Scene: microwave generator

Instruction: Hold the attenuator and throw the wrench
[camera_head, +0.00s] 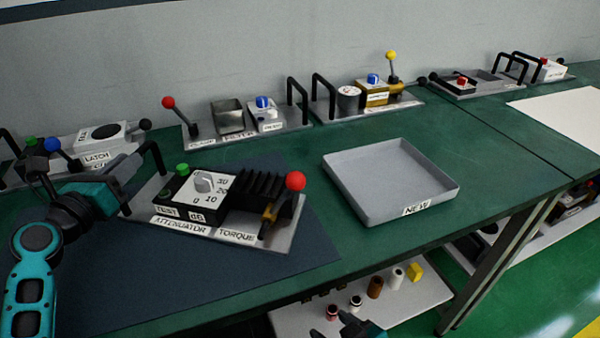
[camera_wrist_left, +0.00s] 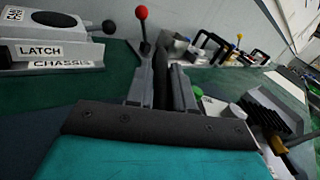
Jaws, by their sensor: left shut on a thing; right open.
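The attenuator (camera_head: 205,186) is a white-topped box with a grey dial and a green button, on a grey plate labelled ATTENUATOR and TORQUE. Beside its black fins stands the torque wrench lever (camera_head: 268,214), with a brass-coloured base and a red ball knob (camera_head: 295,181). My left gripper (camera_head: 132,168) is shut on the black handle (camera_head: 153,160) at the plate's left end. In the left wrist view the dark handle shows between the fingers (camera_wrist_left: 163,80), and part of the attenuator (camera_wrist_left: 215,106) is at the right. My right gripper (camera_head: 350,322) is open at the bottom edge, below the bench top, mostly cut off.
An empty grey tray (camera_head: 400,205) marked NEW sits right of the plate. Handled modules line the back, including the latch chassis (camera_head: 95,150) and a red-knobbed lever (camera_head: 168,103). Green bench surface around the tray is clear.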

